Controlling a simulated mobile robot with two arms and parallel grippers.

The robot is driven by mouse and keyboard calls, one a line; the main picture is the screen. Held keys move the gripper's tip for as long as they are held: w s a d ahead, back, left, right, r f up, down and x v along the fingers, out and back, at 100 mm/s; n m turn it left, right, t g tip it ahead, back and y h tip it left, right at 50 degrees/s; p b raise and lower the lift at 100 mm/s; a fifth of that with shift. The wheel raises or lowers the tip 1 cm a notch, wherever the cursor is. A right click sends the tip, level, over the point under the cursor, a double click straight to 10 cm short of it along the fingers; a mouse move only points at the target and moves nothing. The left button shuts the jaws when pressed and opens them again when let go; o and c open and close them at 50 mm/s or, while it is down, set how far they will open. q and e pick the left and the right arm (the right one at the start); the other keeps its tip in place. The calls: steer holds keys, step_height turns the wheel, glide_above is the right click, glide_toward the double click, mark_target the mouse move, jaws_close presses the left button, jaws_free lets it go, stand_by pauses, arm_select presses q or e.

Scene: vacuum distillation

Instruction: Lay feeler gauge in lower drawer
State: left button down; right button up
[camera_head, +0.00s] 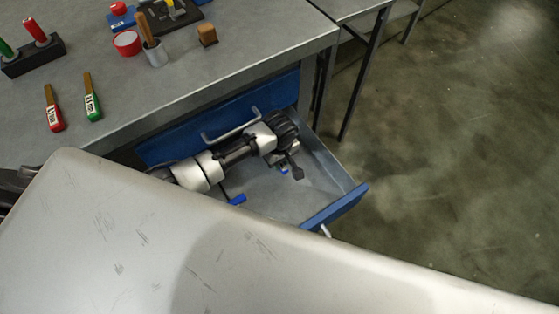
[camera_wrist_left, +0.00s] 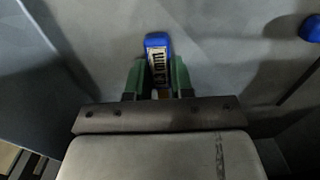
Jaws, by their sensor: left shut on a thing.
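The lower drawer (camera_head: 318,160) is pulled open below the bench top. My left gripper (camera_head: 291,171) reaches down inside it, near its right part. In the left wrist view the green fingers of the gripper (camera_wrist_left: 157,82) are shut on a blue labelled feeler gauge (camera_wrist_left: 157,46), just above or at the drawer floor; I cannot tell whether it touches. In the head view only a small blue bit of the gauge (camera_head: 284,171) shows beside the fingers. My right gripper is not in view.
A blue-handled tool (camera_head: 237,199) lies in the drawer, left of the gripper. The upper drawer (camera_head: 220,119) is shut above it.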

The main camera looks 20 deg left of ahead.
arm_select(q)
steer(key=shift+f, duration=0.1)
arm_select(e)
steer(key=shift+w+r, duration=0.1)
arm_select(q)
steer(key=shift+f, duration=0.15)
steer(key=c, duration=1)
jaws_free()
steer(key=shift+r, duration=0.55)
step_height(320, 180, up, 11)
steer(key=p, duration=0.3)
steer(key=shift+r, duration=0.15)
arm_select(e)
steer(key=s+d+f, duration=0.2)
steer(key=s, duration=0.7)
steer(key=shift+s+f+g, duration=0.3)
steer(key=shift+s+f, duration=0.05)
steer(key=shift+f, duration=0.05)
